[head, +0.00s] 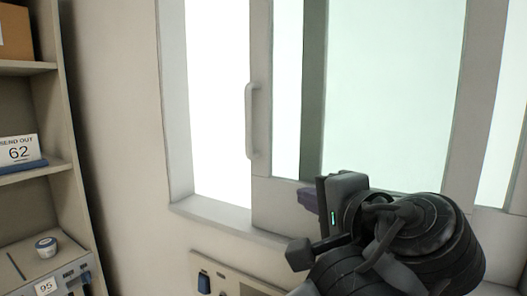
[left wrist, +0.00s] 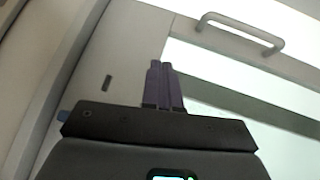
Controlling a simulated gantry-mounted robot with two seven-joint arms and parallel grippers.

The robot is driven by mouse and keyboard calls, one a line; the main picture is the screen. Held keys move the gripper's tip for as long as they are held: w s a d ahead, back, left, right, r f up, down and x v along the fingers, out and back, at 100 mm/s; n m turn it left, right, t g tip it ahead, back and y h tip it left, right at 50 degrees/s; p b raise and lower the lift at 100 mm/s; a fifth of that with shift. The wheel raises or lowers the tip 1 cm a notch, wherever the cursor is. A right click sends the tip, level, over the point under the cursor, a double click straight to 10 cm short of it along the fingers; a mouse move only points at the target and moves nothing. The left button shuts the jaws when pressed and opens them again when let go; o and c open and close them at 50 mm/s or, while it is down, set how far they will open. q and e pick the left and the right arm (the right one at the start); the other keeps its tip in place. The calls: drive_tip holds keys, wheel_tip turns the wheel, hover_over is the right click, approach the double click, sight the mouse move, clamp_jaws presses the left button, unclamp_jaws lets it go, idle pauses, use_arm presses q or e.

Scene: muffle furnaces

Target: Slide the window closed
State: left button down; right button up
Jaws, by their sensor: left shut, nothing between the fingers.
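The sliding window panel (head: 262,60) has a grey frame and an upright bar handle (head: 251,121) on its left stile. A bright open gap shows left of the panel, between it and the fixed window frame (head: 174,100). My left gripper (head: 308,199) has purple fingers, shut and empty, to the right of and below the handle, in front of the panel's lower rail. In the left wrist view the shut fingers (left wrist: 163,82) point up the picture, and the handle (left wrist: 240,32) is at upper right, apart from them. My right gripper is not in view.
A beige panel or device (head: 232,278) sits below the sill (head: 215,213). Bare wall lies between shelf and window.

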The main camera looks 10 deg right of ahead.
use_arm(q)
wheel_tip(320, 180, up, 7)
drive_tip(key=s+t+y, duration=0.1)
drive_tip(key=s+y, duration=0.1)
drive_tip(key=p, duration=0.6)
approach(285, 138)
drive_tip(key=shift+n+t+y, duration=0.3)
drive_tip(key=w+a, duration=0.4)
drive_tip(key=w, duration=0.1)
drive_tip(key=shift+a+r, duration=0.1)
drive_tip(key=shift+r, duration=0.05)
drive_tip(key=a, duration=0.1)
drive_tip(key=w+a, duration=0.1)
drive_tip(key=shift+w+a+f, duration=0.2)
drive_tip(key=shift+a+f, duration=0.1)
drive_tip(key=shift+f, duration=0.05)
drive_tip(key=shift+w+a, duration=0.2)
drive_tip(key=shift+a, duration=0.25)
drive_tip(key=shift+a, duration=0.1)
